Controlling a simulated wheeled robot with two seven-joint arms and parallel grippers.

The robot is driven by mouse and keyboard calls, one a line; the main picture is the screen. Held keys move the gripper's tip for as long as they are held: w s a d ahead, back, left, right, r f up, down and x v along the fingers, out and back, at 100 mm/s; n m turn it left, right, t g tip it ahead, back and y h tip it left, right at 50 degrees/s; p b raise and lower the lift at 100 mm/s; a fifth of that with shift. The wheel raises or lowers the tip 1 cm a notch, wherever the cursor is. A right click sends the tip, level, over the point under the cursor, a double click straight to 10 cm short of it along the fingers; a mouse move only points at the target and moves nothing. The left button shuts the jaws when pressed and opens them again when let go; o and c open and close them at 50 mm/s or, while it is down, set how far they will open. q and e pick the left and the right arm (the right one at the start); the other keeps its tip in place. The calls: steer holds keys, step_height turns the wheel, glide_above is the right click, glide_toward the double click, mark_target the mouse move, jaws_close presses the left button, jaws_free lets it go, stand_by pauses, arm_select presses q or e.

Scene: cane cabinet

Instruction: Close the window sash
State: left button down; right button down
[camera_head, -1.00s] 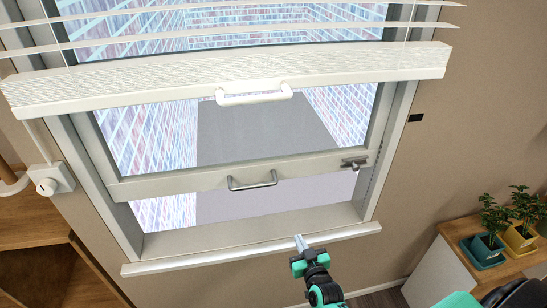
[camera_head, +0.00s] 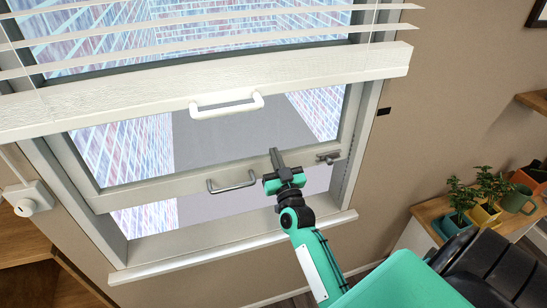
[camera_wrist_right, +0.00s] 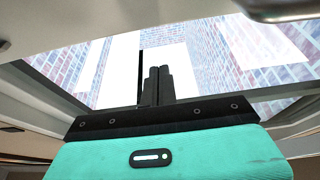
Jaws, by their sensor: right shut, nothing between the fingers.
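The window sash (camera_head: 130,195) is raised, with an open gap between its bottom rail and the sill (camera_head: 160,272). A grey metal handle (camera_head: 232,184) is on the bottom rail, and a small latch (camera_head: 328,158) is at the rail's right end. My right gripper (camera_head: 275,153) is shut and empty, in front of the rail between handle and latch, pointing up toward the glass. Its closed fingers (camera_wrist_right: 157,84) also show in the right wrist view against the window. I cannot tell whether they touch the sash. My left gripper is not in view.
A white blind rail (camera_head: 300,75) with a white handle (camera_head: 227,106) hangs across the upper window, with slats above. A cord box (camera_head: 28,200) is on the left wall. Potted plants (camera_head: 462,198) stand on a cabinet at right.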

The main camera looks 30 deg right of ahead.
steer(key=shift+r+x, duration=0.2)
steer(key=shift+x, duration=0.85)
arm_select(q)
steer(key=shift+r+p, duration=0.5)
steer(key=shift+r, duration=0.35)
arm_select(e)
step_height(320, 180, down, 5)
steer(key=shift+s+r, duration=0.15)
steer(key=shift+r, duration=0.05)
